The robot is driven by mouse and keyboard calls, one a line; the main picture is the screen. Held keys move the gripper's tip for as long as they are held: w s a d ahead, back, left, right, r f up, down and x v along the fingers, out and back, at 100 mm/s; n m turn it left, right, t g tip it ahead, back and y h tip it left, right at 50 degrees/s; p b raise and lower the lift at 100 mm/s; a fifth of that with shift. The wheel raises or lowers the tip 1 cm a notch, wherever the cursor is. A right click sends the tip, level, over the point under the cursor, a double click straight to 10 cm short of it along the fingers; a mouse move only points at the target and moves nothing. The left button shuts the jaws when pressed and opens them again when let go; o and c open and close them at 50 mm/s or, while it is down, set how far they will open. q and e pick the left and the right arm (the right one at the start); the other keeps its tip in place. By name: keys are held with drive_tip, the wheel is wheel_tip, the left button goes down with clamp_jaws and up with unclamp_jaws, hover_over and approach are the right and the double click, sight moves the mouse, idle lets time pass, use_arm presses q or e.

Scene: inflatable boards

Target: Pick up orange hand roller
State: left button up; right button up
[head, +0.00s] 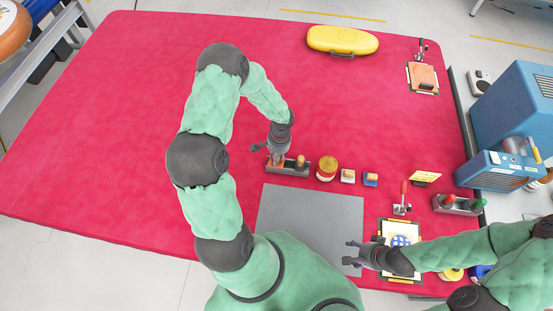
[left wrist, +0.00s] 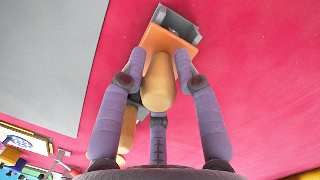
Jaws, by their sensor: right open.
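The orange hand roller (left wrist: 168,42) has an orange block-like part and a pale wooden handle (left wrist: 158,82). In the head view it sits in the left end of a small dark tray (head: 289,171), mostly hidden by my left gripper (head: 268,150). In the left wrist view the fingertips of my left gripper (left wrist: 160,70) flank the wooden handle, with the third finger below it. Whether they press on it is unclear. My right gripper (head: 352,254) is open and empty over the grey mat's lower right corner.
A second wooden handle (head: 300,161) stands in the tray's right end. A red and yellow round tin (head: 327,168) and small stamp-like blocks (head: 348,176) stand to its right. The grey mat (head: 308,220) is bare. The red tabletop (head: 120,130) is clear at left.

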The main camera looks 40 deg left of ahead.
use_arm(q)
clamp_jaws()
drive_tip(key=shift+r, duration=0.55)
wheel_tip(320, 180, up, 2)
drive_tip(key=shift+r, duration=0.1)
drive_tip(key=w+d+r, duration=0.2)
drive_tip(key=d+r, duration=0.7)
drive_tip(key=d, duration=0.4)
drive_tip(key=shift+w+d+r+b, duration=0.25)
drive_tip(key=shift+d+r+b, duration=0.15)
